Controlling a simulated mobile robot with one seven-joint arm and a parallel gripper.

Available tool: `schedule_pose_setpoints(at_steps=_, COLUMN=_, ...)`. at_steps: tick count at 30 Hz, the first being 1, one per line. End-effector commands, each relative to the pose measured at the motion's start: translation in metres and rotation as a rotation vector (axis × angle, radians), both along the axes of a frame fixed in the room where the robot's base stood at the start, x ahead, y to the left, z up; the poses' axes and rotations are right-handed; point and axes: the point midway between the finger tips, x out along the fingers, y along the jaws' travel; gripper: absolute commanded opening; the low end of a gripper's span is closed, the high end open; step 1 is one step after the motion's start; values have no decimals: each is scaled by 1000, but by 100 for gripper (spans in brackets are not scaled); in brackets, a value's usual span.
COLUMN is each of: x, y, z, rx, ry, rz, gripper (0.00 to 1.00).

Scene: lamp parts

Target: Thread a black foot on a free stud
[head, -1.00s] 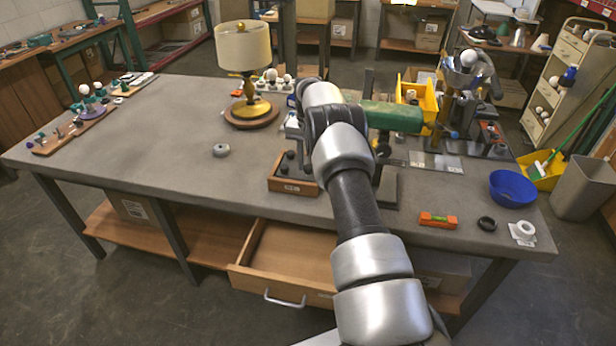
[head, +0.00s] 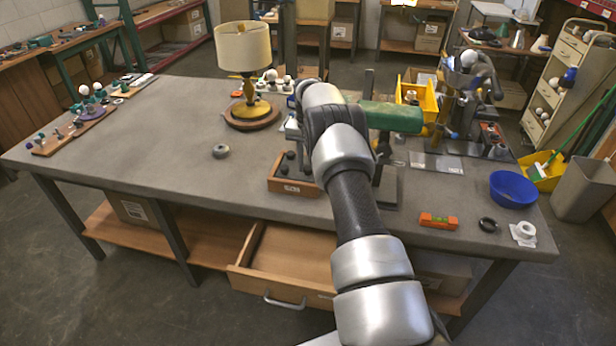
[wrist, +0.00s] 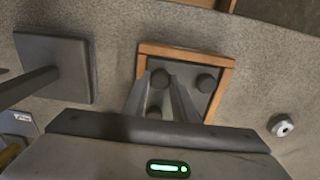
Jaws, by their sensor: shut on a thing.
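A small wooden tray (head: 292,187) stands near the front middle of the bench, with dark round feet (head: 284,169) in it. In the wrist view the tray (wrist: 228,75) lies below my gripper (wrist: 161,90), and a black foot (wrist: 206,83) sits in it to the right of the fingers. My gripper is shut on a dark rounded piece between its fingers, which looks like a black foot (wrist: 160,78). The fingers hide part of it and of the tray. In the head view my arm hides the gripper. I cannot make out a free stud in either view.
A grey ring-like piece (head: 221,151) lies left of the tray. A dark stand plate (wrist: 75,70) is close by on its other side. A green cylinder (head: 391,117), a lamp (head: 245,85), an orange level (head: 438,221) and a blue bowl (head: 513,190) are around. The bench's left half is mostly clear.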

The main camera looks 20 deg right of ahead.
Motion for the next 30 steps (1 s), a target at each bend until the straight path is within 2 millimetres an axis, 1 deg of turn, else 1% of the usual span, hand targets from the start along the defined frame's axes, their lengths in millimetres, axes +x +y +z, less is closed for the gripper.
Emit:
schedule_pose_setpoints(at_steps=17, x=0, y=0, z=-6, rx=0, ry=0, rz=0, gripper=4)
schedule_pose_setpoints(at_steps=30, x=0, y=0, z=-7, rx=0, ry=0, rz=0, gripper=4)
